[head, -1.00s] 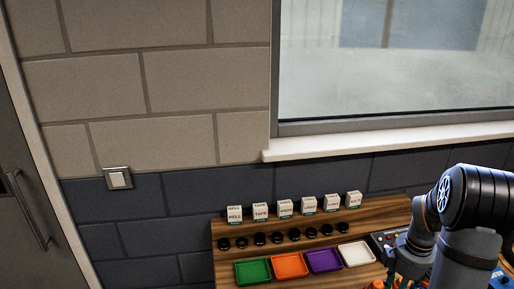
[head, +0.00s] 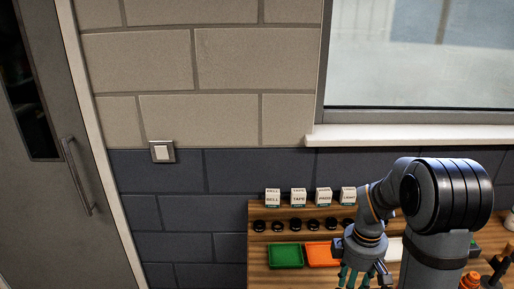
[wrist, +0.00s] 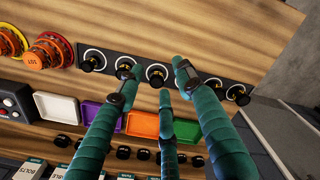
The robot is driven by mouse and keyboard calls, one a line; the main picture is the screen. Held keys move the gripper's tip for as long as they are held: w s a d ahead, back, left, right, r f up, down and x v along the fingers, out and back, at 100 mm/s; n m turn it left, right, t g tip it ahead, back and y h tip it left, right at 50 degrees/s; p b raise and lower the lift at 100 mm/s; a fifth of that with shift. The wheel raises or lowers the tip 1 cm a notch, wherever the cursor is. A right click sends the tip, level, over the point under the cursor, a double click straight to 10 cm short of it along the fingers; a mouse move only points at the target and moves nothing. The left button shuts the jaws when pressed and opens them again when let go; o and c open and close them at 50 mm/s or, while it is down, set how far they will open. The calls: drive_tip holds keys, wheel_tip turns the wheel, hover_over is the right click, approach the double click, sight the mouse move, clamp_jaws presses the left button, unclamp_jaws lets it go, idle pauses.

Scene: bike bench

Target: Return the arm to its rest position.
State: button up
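My gripper (head: 362,277) hangs low at the end of my bent arm in the head view, in front of the right part of the wooden bench. Its teal fingers also fill the middle of the wrist view (wrist: 158,78). The fingers are spread apart and hold nothing that I can see. In the wrist view the fingertips lie over a dark strip (wrist: 217,85) with several black knobs in white rings. I cannot tell how far above it they are.
The bench (head: 256,262) carries a green tray (head: 286,256), an orange tray (head: 320,254), a purple tray (wrist: 92,112), a white tray (wrist: 57,107), black round pieces (head: 295,225) and labelled boxes (head: 298,197). Orange discs (wrist: 48,52) lie left in the wrist view. A door (head: 40,180) stands left.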

drive_tip(key=w+a+f, duration=0.1)
drive_tip(key=a, duration=0.1)
drive_tip(key=w+a+f, duration=0.2)
drive_tip(key=w+a+f+p, duration=0.1)
drive_tip(key=a+f, duration=0.1)
drive_tip(key=a, duration=0.1)
drive_tip(key=shift+w, duration=0.15)
